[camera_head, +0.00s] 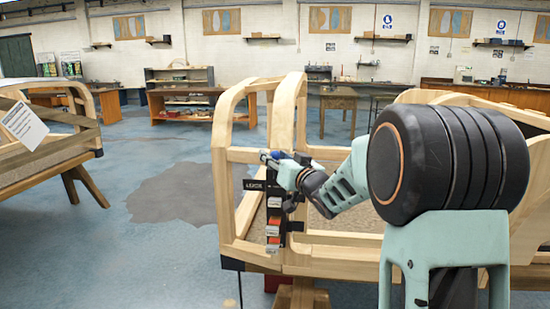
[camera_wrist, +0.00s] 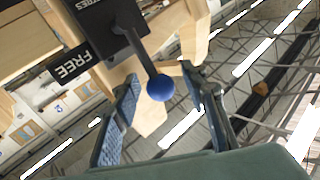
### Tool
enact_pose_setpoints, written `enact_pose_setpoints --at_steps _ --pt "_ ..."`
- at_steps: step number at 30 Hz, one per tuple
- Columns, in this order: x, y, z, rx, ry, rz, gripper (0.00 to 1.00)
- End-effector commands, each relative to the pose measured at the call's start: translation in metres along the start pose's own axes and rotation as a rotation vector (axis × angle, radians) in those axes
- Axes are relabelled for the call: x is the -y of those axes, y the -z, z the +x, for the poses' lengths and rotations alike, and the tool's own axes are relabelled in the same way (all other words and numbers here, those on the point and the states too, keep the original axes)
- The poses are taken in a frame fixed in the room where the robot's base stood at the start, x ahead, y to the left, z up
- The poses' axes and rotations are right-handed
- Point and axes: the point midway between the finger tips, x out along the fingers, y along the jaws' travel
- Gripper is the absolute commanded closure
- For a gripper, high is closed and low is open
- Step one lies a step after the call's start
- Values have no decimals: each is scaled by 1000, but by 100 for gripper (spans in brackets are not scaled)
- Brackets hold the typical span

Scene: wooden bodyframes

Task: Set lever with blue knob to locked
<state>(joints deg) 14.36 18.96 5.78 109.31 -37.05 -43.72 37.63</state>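In the wrist view a lever with a blue knob (camera_wrist: 160,88) sticks out on a black shaft from a dark box (camera_wrist: 100,22). A black label reading FREE (camera_wrist: 70,62) is beside the box. My gripper (camera_wrist: 159,76) is open, with one finger on each side of the knob and visible space between. In the head view my gripper (camera_head: 275,158) is at a black panel (camera_head: 273,205) on the wooden bodyframe (camera_head: 228,180). A dark label (camera_head: 253,185) there is too small to read surely. The knob is not clearly distinguishable from my gripper in the head view.
Red-marked parts (camera_head: 273,231) sit lower on the panel. Wooden posts and rails surround the panel. Another wooden bodyframe (camera_head: 60,155) stands at the left, with open blue floor (camera_head: 150,240) between. Workbenches (camera_head: 180,100) line the back.

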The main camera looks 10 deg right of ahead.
Motion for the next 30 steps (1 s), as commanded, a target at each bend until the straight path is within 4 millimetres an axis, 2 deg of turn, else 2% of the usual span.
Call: enact_pose_setpoints --at_steps 4,14,30 --pt "0 0 0 0 0 0 62" --pt "0 0 0 0 0 0 99" --pt "4 1 2 26 -4 -39 100"
